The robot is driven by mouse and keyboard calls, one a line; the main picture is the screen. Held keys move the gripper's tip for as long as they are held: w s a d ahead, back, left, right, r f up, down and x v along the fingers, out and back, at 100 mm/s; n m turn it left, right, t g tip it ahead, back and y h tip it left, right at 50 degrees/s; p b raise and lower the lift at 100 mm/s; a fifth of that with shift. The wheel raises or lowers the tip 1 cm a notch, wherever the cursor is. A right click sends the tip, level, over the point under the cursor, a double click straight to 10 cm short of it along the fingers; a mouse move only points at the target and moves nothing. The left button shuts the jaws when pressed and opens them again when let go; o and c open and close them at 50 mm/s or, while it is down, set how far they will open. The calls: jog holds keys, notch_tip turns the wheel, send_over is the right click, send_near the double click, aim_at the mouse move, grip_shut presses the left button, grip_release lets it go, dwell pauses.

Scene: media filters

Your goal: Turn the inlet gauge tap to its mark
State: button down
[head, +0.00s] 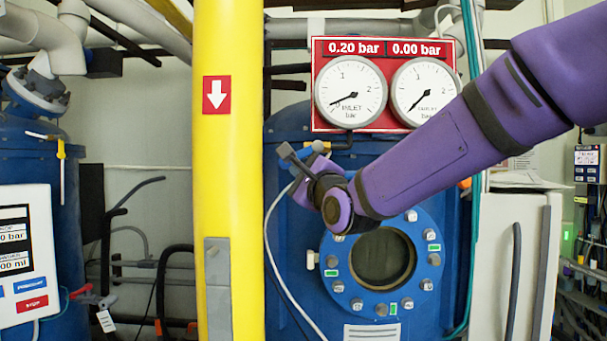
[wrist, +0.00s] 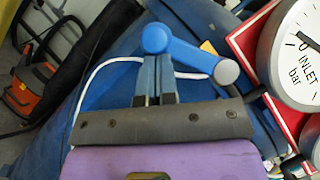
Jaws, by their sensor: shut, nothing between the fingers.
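The inlet gauge (head: 350,93) hangs on a red panel below a 0.20 bar readout. It also shows at the right of the wrist view (wrist: 300,55). The inlet gauge tap has a blue lever (wrist: 190,54) with a round blue end and a grey round end. In the head view my gripper (head: 284,150) is small. A yellow patch (wrist: 209,47) shows behind the lever.
The outlet gauge (head: 424,92) is right of the inlet gauge, partly behind my arm. A yellow column (head: 228,170) stands left of my gripper. The blue filter vessel (head: 300,270) with a bolted round window is below. A white hose (head: 275,260) hangs beside it.

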jog(key=shift+a+r+m+t+h, duration=0.4)
jog(key=shift+m+t, duration=0.2)
jog(key=shift+m, duration=0.55)
jog(key=shift+a+r+m+t+h, duration=0.2)
jog(key=shift+m+t+h, duration=0.4)
jog(key=shift+m, duration=0.5)
jog(key=shift+a+r+m+t+h, duration=0.25)
jog(key=shift+r+m+t+h, duration=0.25)
jog(key=shift+m, duration=0.65)
